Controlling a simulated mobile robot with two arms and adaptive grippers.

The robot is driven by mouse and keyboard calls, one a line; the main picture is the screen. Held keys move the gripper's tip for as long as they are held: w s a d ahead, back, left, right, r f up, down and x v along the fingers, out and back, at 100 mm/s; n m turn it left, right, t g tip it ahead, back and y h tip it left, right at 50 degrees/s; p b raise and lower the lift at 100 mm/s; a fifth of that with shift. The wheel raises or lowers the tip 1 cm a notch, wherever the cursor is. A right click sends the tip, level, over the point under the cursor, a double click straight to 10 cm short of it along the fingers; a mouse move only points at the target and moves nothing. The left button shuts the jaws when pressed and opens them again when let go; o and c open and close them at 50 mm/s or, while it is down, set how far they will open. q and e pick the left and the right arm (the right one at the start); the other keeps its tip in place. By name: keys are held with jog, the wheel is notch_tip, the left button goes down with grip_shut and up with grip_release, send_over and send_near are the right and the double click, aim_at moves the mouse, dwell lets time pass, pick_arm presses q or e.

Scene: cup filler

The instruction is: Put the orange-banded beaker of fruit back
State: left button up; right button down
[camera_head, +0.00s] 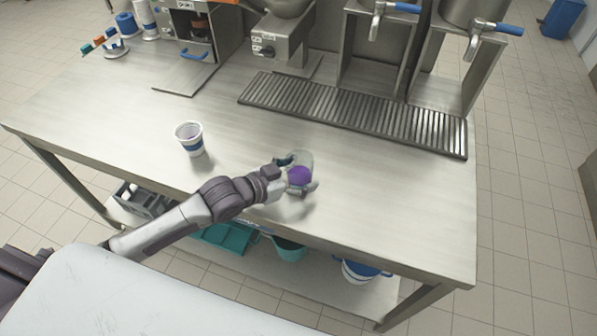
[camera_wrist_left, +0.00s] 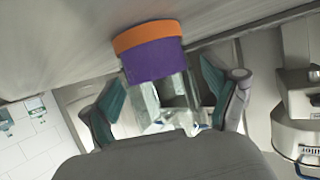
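A clear beaker (camera_head: 304,160) with purple fruit in its lower part is at the front middle of the steel table. In the left wrist view the beaker (camera_wrist_left: 153,62) shows an orange band at its base, beside the purple contents. In the left wrist view the gripper's teal pads (camera_wrist_left: 162,85) flank the glass. In the head view the orange band is hidden. I cannot tell whether the base touches the table. My right gripper is not in view.
A white cup with a blue band (camera_head: 189,140) stands to the left on the table (camera_head: 400,205). A drip grate (camera_head: 350,112), dispensers with blue handles and a machine (camera_head: 283,40) line the back. Bins (camera_head: 290,248) sit on the shelf below. The table's right front is clear.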

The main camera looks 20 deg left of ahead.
pick_arm(q)
jog(key=shift+r, duration=0.15)
jog(key=v, duration=1)
jog(key=shift+s+a+b, duration=0.1)
jog(key=shift+s+b, duration=0.1)
jog(key=shift+b, duration=0.1)
jog(key=shift+v, duration=0.8)
